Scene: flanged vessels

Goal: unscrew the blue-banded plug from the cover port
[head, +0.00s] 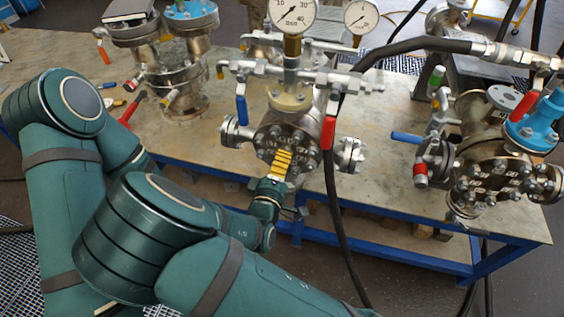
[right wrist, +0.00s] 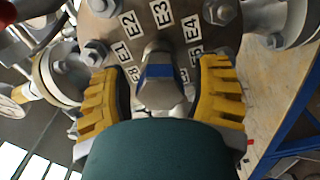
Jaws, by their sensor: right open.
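The plug with a blue band (right wrist: 158,72) sits in the port of the round cover (right wrist: 185,10), which is marked with labels such as E2, E3 and E4. My right gripper (right wrist: 161,82) is open, with one yellow finger on each side of the plug. A dark gap shows beside the plug at both fingers. In the head view, my right gripper (head: 282,163) is at the front of the middle vessel's cover (head: 268,138), and its yellow fingers hide the plug there. My left gripper is not in view.
The middle vessel carries a pressure gauge (head: 294,14), a blue-handled valve (head: 241,108) and a red-handled valve (head: 328,133). A black hose (head: 333,215) hangs close to the right of my gripper. Another flanged vessel (head: 493,180) stands at right. Small tools lie on the workbench (head: 215,140) at left.

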